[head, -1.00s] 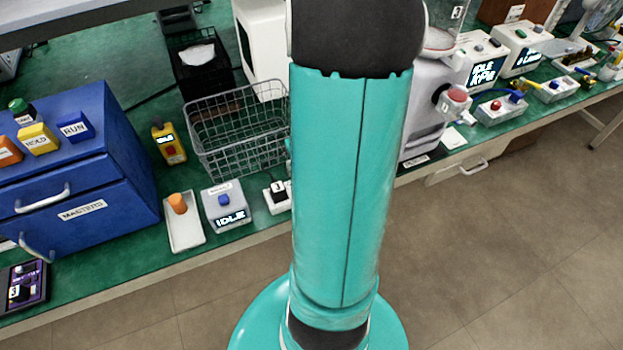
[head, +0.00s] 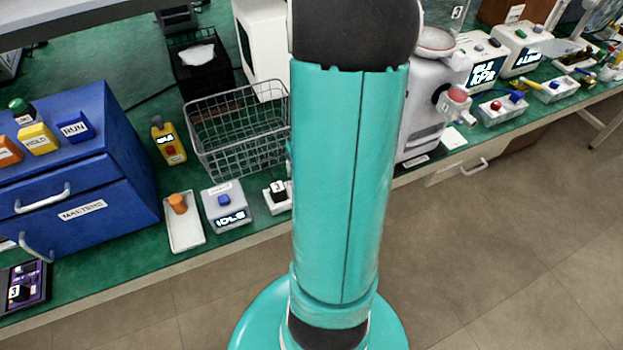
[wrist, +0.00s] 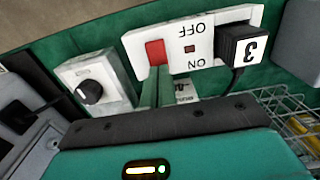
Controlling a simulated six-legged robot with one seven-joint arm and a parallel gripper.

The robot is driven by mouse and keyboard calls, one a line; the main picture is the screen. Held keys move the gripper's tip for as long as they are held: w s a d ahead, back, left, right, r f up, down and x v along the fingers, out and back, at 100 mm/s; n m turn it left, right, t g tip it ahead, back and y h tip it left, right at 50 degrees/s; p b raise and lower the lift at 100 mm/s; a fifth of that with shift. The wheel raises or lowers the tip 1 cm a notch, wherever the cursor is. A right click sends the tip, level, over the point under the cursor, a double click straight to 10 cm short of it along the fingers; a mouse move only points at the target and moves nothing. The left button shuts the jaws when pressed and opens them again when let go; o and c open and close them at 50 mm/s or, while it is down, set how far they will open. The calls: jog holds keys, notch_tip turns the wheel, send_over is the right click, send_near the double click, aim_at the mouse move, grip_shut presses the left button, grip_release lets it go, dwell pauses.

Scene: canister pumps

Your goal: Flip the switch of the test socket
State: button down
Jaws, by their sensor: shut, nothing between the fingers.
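The test socket (wrist: 196,42) is a white block in the wrist view, seen upside down, with OFF and ON labels. Its red switch (wrist: 156,52) is at the block's left part, and a black plug marked 3 (wrist: 241,46) sits at the right. My gripper (wrist: 155,78) is shut and empty, its teal fingertips just below the red switch in the picture. I cannot tell whether they touch it. In the head view the socket (head: 270,202) shows beside my arm, partly hidden by it, and my gripper is hidden.
A grey box with a black knob (wrist: 90,91) stands left of the socket in the wrist view. A wire basket (head: 236,132), a box reading IDLE (head: 226,206) and a white tray (head: 184,232) are near the socket in the head view. Blue drawers (head: 75,170) stand further left.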

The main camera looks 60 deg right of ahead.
jog(key=shift+f, duration=0.25)
jog(key=shift+r, duration=3.5)
